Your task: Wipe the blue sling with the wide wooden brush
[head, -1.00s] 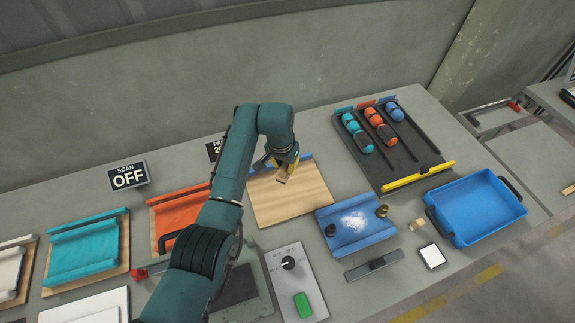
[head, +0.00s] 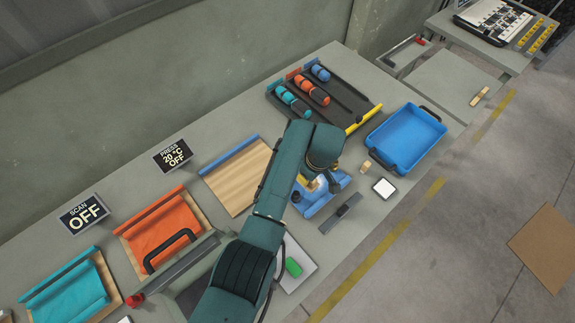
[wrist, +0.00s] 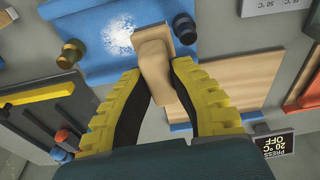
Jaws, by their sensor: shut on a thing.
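My gripper (wrist: 155,85) is shut on the wide wooden brush (wrist: 154,58), a pale wooden block between its yellow-and-black fingers. The blue sling (wrist: 62,22) lies beyond the fingertips in the wrist view, with a patch of white powder (wrist: 119,36) on it. The brush's far end is over the sling beside the powder; I cannot tell whether it touches. In the head view my gripper (head: 316,184) is over the sling (head: 312,209), and my arm hides part of both.
A bare wooden board (head: 232,184) with a blue bar lies left of the sling. A dark rack (head: 340,98) with coloured rolls stands behind. A blue tray (head: 405,138), a small wooden block (head: 365,167) and a white pad (head: 384,187) are to the right. Dark knobs stand at the sling's corners.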

